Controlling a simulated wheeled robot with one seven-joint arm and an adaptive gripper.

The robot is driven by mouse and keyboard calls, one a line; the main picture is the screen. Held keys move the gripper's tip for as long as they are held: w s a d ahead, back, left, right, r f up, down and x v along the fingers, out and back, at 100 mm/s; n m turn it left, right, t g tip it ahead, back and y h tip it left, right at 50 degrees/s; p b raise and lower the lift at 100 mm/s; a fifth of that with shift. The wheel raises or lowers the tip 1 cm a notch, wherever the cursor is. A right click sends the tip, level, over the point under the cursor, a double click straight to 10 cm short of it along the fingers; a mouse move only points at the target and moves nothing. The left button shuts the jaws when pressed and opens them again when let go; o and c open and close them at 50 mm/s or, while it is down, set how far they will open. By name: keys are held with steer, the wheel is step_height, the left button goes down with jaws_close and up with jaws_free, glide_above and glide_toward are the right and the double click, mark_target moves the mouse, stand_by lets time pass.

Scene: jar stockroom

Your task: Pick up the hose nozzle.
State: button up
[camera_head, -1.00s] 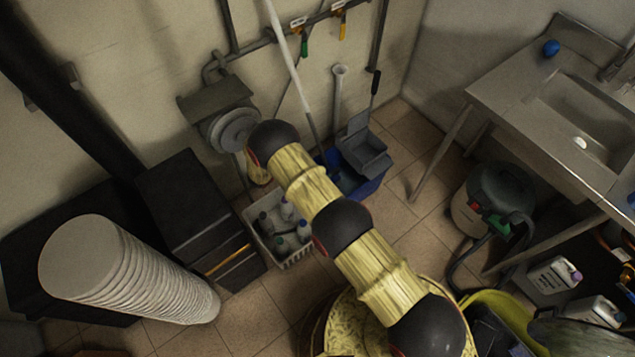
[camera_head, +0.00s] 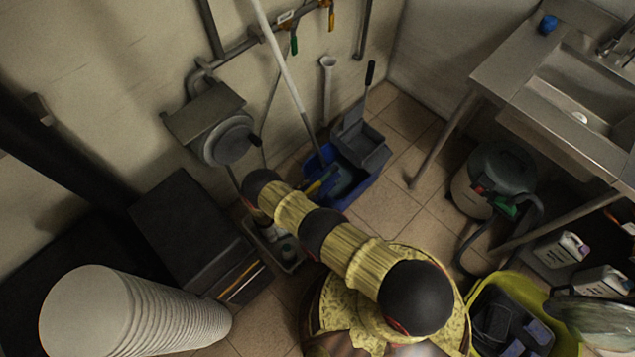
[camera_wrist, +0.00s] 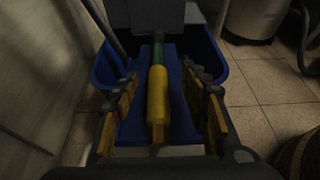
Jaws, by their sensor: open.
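The hose nozzle (camera_wrist: 158,95) looks like a yellow cylinder with a green far part. In the wrist view it lies lengthwise in the middle, over a blue surface. My gripper (camera_wrist: 160,75) is open, with its tan-padded fingers to the left and right of the nozzle and gaps visible on both sides. I cannot tell how deep the nozzle sits between them. In the head view my arm hides most of the gripper; a small yellow piece, probably the nozzle (camera_head: 315,188), shows just past the arm beside the blue mop bucket (camera_head: 362,186).
A grey wringer (camera_head: 362,145) sits on the bucket, with a white pole (camera_head: 283,65) leaning nearby. A crate of bottles (camera_head: 290,262) is partly under my arm. A black cabinet (camera_head: 185,235) and a white stack (camera_head: 130,315) stand left. A vacuum (camera_head: 492,180) and sink (camera_head: 580,100) are right.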

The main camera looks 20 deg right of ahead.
mark_target(316, 184)
steer(key=b+x, duration=0.1)
steer(key=x, duration=0.1)
steer(key=b+x, duration=0.2)
steer(key=shift+w+d+f, duration=0.1)
steer(key=shift+w+f, duration=0.05)
steer(key=shift+f, duration=0.3)
steer(key=shift+w+d, duration=0.2)
steer(key=shift+d, duration=0.05)
steer(key=shift+o, duration=0.3)
steer(key=shift+c, duration=1.2)
steer(key=shift+c, duration=1.2)
steer(key=shift+w+r, duration=0.1)
steer(key=shift+w, duration=0.05)
jaws_close()
steer(key=shift+a, duration=0.1)
